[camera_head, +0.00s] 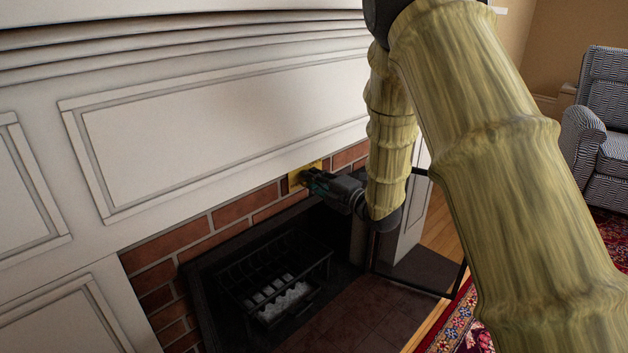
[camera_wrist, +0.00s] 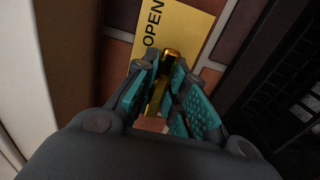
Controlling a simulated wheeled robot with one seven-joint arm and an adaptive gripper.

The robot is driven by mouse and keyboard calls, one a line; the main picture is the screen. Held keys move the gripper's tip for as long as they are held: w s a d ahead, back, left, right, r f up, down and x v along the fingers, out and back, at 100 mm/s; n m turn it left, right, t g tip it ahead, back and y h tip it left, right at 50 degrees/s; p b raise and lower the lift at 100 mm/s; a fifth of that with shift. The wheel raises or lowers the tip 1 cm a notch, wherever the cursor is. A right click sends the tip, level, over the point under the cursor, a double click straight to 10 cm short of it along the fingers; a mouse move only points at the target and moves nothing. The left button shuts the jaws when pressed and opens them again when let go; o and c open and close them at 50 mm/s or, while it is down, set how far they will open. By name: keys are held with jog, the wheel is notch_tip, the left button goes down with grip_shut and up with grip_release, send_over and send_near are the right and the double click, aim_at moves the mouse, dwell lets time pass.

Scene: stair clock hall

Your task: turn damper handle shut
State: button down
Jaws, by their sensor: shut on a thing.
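The damper handle (camera_wrist: 156,95) is a brass bar in the wrist view, between the teal pads of my gripper (camera_wrist: 165,82). My gripper is shut on it. The bar's far end shows past the fingertips, close to a yellow plate (camera_wrist: 188,28) marked "OPEN". The rest of the plate's lettering, if any, is hidden. In the head view the yellow plate (camera_head: 294,181) is on the brick above the firebox, and my gripper (camera_head: 308,180) reaches it from the right. The handle itself is hidden there by my gripper.
The white mantel panel (camera_head: 215,135) overhangs the brick (camera_head: 232,209) just above the plate. Below is the dark firebox with a grate (camera_head: 275,280) holding pale pieces. A black-framed screen (camera_head: 425,272) stands to the right. A patterned armchair (camera_head: 605,125) is farther right.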

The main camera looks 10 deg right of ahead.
jog(key=c, duration=1.4)
grip_release()
jog(key=shift+c, duration=0.2)
jog(key=shift+d, duration=0.1)
jog(key=v, duration=1.2)
jog(key=shift+f, duration=0.1)
